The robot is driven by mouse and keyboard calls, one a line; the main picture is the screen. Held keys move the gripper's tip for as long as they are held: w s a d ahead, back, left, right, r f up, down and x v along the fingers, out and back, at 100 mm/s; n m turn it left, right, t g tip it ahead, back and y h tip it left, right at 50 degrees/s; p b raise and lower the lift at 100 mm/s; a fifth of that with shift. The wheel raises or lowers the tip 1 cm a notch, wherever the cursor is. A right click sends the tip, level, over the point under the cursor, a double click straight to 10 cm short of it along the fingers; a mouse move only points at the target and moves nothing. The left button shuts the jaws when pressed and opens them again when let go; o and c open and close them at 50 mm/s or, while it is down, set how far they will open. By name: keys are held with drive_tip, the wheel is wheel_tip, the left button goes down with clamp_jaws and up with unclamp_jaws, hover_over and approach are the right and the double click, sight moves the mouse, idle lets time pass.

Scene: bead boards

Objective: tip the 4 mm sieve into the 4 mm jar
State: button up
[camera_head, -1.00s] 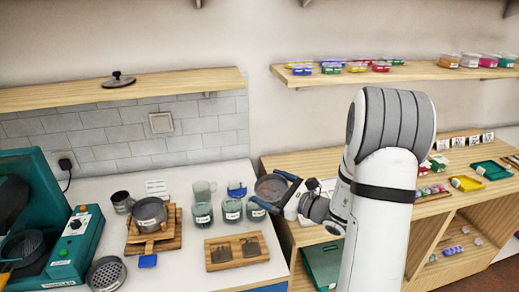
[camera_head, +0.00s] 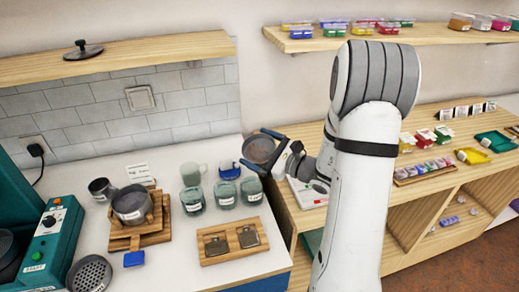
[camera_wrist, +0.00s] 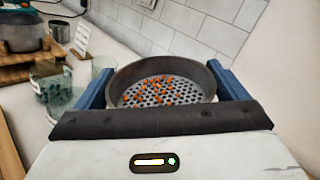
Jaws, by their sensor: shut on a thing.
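My gripper (camera_head: 273,152) is shut on a round dark-rimmed sieve (camera_head: 258,149), one blue finger on each side. In the wrist view the sieve (camera_wrist: 162,68) looks about level, and several orange beads (camera_wrist: 160,88) lie on its perforated floor. Three lidless-looking glass jars with white labels stand on the counter: a left jar (camera_head: 192,201), a middle jar (camera_head: 225,193) and a right jar (camera_head: 251,191). The sieve is above and behind the right jar in the head view. The label print is too small to read, so I cannot tell which jar is 4 mm.
A wooden tray (camera_head: 216,256) lies in front. A metal pan (camera_head: 131,204) sits on a wooden stand at left; another perforated sieve (camera_head: 91,273) lies at front left.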

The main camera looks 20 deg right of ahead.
sight(260, 164)
drive_tip(key=shift+s+a+f+n+b, duration=0.15)
drive_tip(key=shift+f+n+b, duration=0.65)
drive_tip(key=shift+b, duration=0.45)
drive_tip(key=shift+s+a+r+n+y+b, duration=0.1)
drive_tip(key=shift+s+r+n+y+b, duration=0.1)
drive_tip(key=shift+n+b, duration=0.5)
drive_tip(key=shift+s+a+r+n+y+b, duration=0.1)
drive_tip(key=shift+n+y+b, duration=0.1)
drive_tip(key=shift+n+b, duration=0.5)
drive_tip(key=shift+s+a+n+y+b, duration=0.2)
drive_tip(key=shift+n+b, duration=0.45)
drive_tip(key=shift+n, duration=0.25)
drive_tip(key=shift+s+a+n+y+b, duration=0.1)
drive_tip(key=shift+n+y+b, duration=0.1)
drive_tip(key=shift+n+b, duration=0.6)
drive_tip(key=shift+r, duration=0.15)
drive_tip(key=shift+s+n+b, duration=0.15)
drive_tip(key=shift+n+b, duration=0.25)
drive_tip(key=shift+b, duration=0.55)
drive_tip(key=shift+s+a+n+y+b, duration=0.2)
drive_tip(key=shift+n+b, duration=0.65)
drive_tip(key=shift+b, duration=0.8)
drive_tip(key=shift+s+a+n+y+b, duration=0.2)
drive_tip(key=shift+n+b, duration=0.65)
drive_tip(key=shift+b, duration=0.8)
